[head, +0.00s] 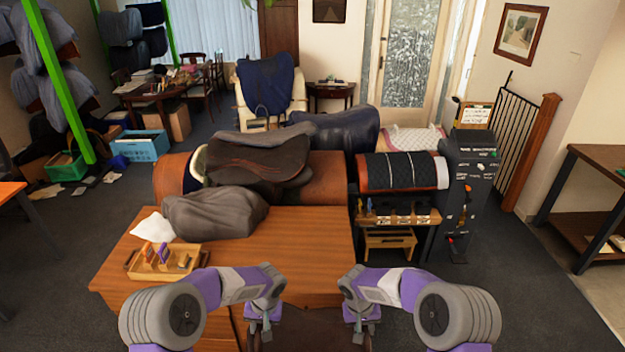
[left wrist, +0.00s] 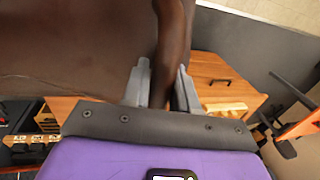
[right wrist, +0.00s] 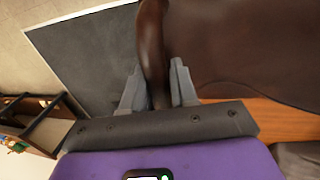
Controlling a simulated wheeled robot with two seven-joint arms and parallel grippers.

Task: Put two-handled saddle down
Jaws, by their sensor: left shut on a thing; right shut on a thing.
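The two-handled saddle is dark brown and smooth. In the head view only a part of the saddle (head: 311,332) shows at the bottom edge, between my grippers. In the left wrist view its broad brown side (left wrist: 75,45) fills the left, and my left gripper (left wrist: 160,85) is shut on one rounded handle (left wrist: 172,40). In the right wrist view my right gripper (right wrist: 158,88) is shut on the other curved handle (right wrist: 152,45), with the saddle body (right wrist: 250,50) to the right. In the head view my left gripper (head: 262,333) and right gripper (head: 361,333) are low, by the table's near edge.
The wooden table (head: 300,240) ahead has bare room on its right. It carries a grey covered bundle (head: 215,212), a white cloth (head: 153,228) and a tool tray (head: 130,268). Behind are a dark saddle (head: 258,160) on a brown barrel and a black quilted pad (head: 397,172).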

